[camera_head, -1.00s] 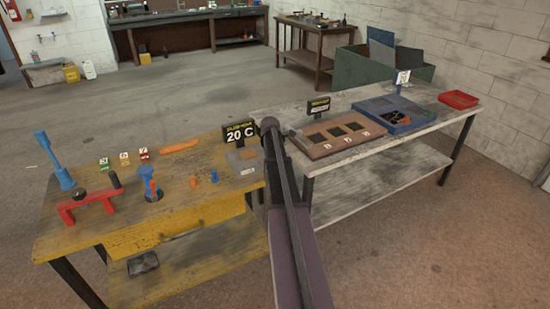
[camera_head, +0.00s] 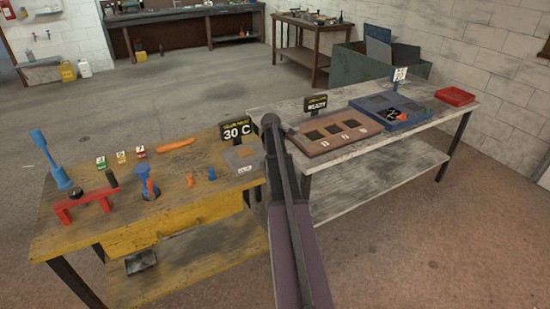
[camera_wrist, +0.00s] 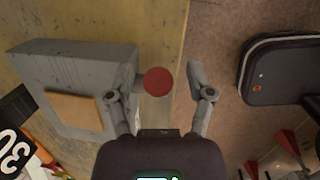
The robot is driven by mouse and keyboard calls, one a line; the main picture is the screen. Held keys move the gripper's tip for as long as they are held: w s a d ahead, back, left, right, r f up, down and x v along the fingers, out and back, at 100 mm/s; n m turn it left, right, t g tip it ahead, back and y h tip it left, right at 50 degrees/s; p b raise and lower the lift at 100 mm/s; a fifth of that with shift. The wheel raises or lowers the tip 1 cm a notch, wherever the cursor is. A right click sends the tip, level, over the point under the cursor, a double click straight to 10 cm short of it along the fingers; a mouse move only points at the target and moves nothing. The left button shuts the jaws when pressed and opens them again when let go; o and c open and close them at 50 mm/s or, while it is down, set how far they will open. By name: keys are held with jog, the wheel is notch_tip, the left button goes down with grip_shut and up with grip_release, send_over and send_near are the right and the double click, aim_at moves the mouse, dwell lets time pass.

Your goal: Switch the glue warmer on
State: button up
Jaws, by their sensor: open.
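The glue warmer (camera_head: 241,159) is a low grey box at the right end of the yellow bench. Its black display sign (camera_head: 237,133) reads 30 C. In the wrist view the warmer (camera_wrist: 85,62) fills the left side, with a tan pad on it. A round red button (camera_wrist: 158,81) shows at its right end. My gripper (camera_wrist: 165,76) is open, with the red button in view between its two fingers. I cannot tell whether it touches the button. In the head view my arm hides the gripper and the button.
The yellow bench (camera_head: 110,215) holds a red stand (camera_head: 85,202), blue tools, small bottles and an orange item. A pale bench (camera_head: 300,185) on the right carries a brown board (camera_head: 330,143), a blue tray and a red tray (camera_head: 456,96). Open floor lies behind.

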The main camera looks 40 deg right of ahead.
jog(key=shift+a, duration=0.15)
